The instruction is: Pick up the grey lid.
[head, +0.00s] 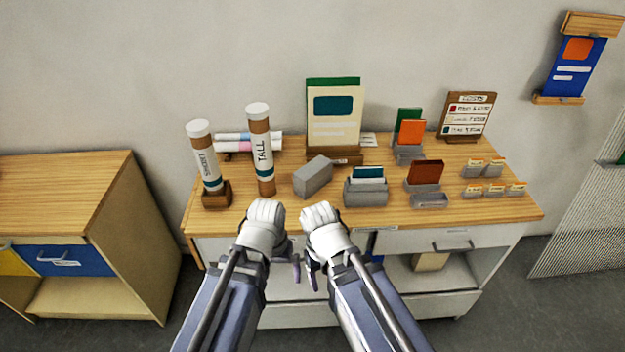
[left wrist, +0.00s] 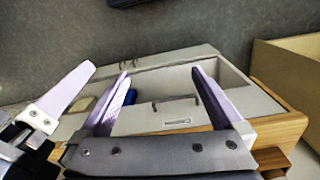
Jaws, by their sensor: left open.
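A closed-looking grey box (head: 313,178) sits on the wooden tabletop, left of the card holders. I cannot tell a separate grey lid apart from it. My left gripper (head: 294,270) is low in front of the table's front edge, below and nearer than the box. Its two lilac fingers (left wrist: 160,95) are spread apart with nothing between them in the left wrist view. My right gripper (head: 312,270) hangs close beside it. Its fingers are mostly hidden by its wrist, and I cannot tell whether they are apart.
A white drawer (head: 440,241) with a handle is under the tabletop. A second wooden cabinet (head: 75,190) is left.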

